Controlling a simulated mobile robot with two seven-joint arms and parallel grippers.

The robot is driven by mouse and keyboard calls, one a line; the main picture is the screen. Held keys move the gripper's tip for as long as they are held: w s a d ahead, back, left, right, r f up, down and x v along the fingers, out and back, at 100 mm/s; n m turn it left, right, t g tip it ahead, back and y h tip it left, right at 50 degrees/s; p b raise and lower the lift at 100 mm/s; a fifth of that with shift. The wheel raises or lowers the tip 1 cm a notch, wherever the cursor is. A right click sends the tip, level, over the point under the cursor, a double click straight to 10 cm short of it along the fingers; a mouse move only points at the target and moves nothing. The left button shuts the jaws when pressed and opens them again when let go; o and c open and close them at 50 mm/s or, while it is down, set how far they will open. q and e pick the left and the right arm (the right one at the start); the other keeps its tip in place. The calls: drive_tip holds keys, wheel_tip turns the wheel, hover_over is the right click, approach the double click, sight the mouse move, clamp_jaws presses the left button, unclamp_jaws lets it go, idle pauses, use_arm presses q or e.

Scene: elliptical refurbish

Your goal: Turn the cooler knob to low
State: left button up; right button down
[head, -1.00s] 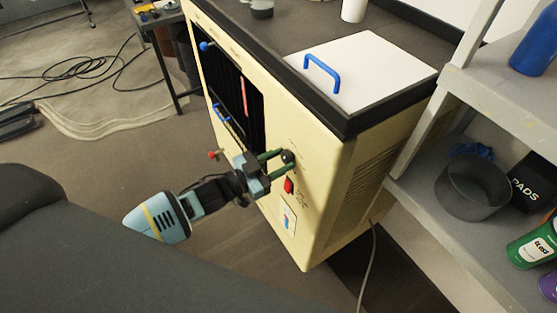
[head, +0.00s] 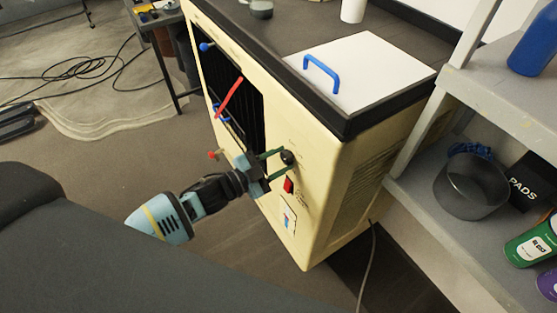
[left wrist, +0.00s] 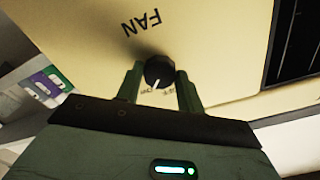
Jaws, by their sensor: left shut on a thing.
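The cooler (head: 300,130) is a cream cabinet with a black louvred front in the head view. Its black knob (head: 288,157) sits on the front panel, above a red switch (head: 289,185). In the left wrist view the knob (left wrist: 159,72) is round with a white pointer line, beside the word FAN; the smaller lettering is partly hidden. My left gripper (head: 284,160) has its green fingers on either side of the knob and is shut on it. It also shows in the left wrist view (left wrist: 160,82). My right gripper is not in view.
A white lid with a blue handle (head: 322,72) lies on the cooler's dark top. A grey shelf (head: 420,195) with a dark pot (head: 470,187) and cans stands close on the right. A cable (head: 368,265) runs down beside the cooler.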

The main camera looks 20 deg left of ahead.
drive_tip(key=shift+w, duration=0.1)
use_arm(q)
drive_tip(key=o, duration=1)
drive_tip(key=shift+c, duration=0.2)
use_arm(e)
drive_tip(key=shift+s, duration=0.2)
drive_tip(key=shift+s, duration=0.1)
use_arm(q)
drive_tip(key=shift+s+a+f, duration=0.1)
drive_tip(key=shift+s+a, duration=0.2)
drive_tip(key=shift+s, duration=0.1)
drive_tip(key=v, duration=0.6)
drive_tip(key=shift+s+a, duration=0.25)
drive_tip(key=shift+s, duration=0.05)
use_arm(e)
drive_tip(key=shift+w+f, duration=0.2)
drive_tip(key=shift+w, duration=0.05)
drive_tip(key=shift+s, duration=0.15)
